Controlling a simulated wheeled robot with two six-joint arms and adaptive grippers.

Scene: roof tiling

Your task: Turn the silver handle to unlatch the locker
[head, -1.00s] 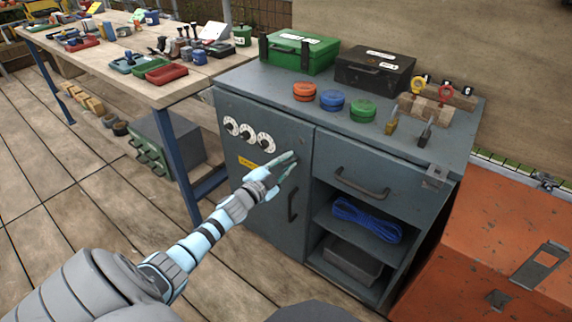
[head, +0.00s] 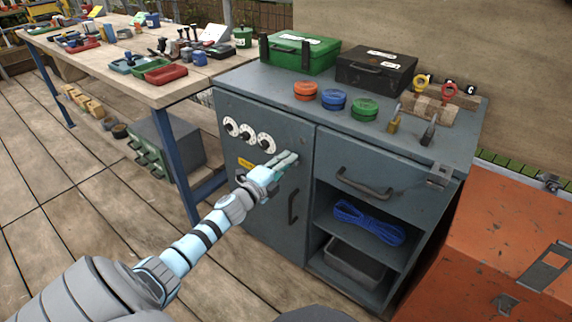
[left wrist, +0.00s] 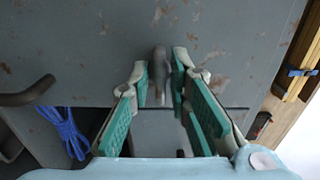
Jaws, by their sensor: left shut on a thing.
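The locker is the grey-blue door (head: 262,215) at the left of the cabinet, with three white dials and a dark vertical pull. My left gripper (head: 292,157) is at the door's upper right, right of the dials. In the left wrist view the silver handle (left wrist: 159,72) stands between the green-padded fingers of my left gripper (left wrist: 162,78), which are shut on it. In the head view the fingers mostly hide the handle. The door looks closed. My right gripper is not in view.
A drawer with a dark handle (head: 364,185) and open shelves with a blue cable (head: 368,222) are right of the door. Jars, boxes and padlocks stand on the cabinet top (head: 270,88). A workbench (head: 95,62) is at the left, an orange chest (head: 510,235) at the right.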

